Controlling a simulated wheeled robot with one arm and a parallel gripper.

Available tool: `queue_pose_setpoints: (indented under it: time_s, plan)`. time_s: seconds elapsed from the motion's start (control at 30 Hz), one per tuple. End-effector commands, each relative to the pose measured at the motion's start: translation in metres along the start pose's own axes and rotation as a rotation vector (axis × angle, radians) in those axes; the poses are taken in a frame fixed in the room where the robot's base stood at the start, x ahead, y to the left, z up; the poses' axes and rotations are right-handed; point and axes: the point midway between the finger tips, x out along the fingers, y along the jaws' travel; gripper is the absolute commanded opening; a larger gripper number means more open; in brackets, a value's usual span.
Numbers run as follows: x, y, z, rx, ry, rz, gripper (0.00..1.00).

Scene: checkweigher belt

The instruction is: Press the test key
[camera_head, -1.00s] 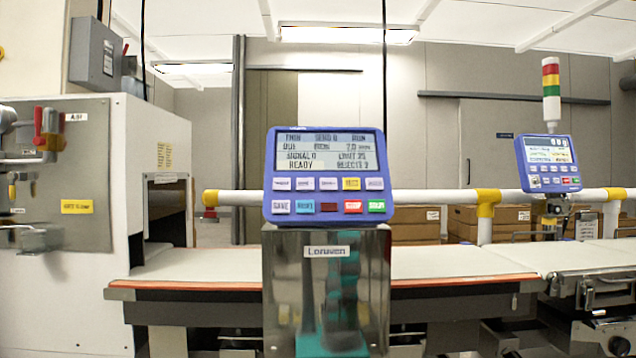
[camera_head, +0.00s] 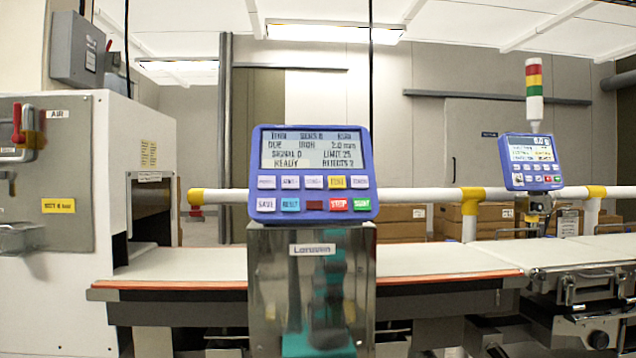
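A blue control console (camera_head: 312,215) stands in the middle on a steel post (camera_head: 268,290). Its lit screen (camera_head: 316,150) shows READY among several lines of text. Below the screen are two rows of small keys. The upper row has pale keys and one yellow key (camera_head: 337,182), whose small label is too blurred to read surely. The lower row has a white, a blue, a dark red, a red STOP (camera_head: 339,205) and a green START key (camera_head: 362,204). A second, smaller blue console (camera_head: 530,184) with keys stands at the right. My gripper is not in view.
A pale conveyor belt (camera_head: 430,262) with an orange edge runs behind the post. A white cabinet (camera_head: 110,250) stands at the left. A white rail (camera_head: 420,196) with yellow joints crosses behind. A light tower (camera_head: 534,90) rises at the right. Cardboard boxes (camera_head: 400,222) stand behind.

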Motion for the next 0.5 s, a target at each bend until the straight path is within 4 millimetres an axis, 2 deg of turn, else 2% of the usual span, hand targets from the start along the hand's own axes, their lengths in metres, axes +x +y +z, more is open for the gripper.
queue_pose_setpoints:
  time_s: [0.03,0.3,0.5]
  plan:
    - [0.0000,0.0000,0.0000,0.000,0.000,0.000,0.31]
    - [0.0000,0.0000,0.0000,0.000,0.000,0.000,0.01]
    - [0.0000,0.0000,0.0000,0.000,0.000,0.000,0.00]
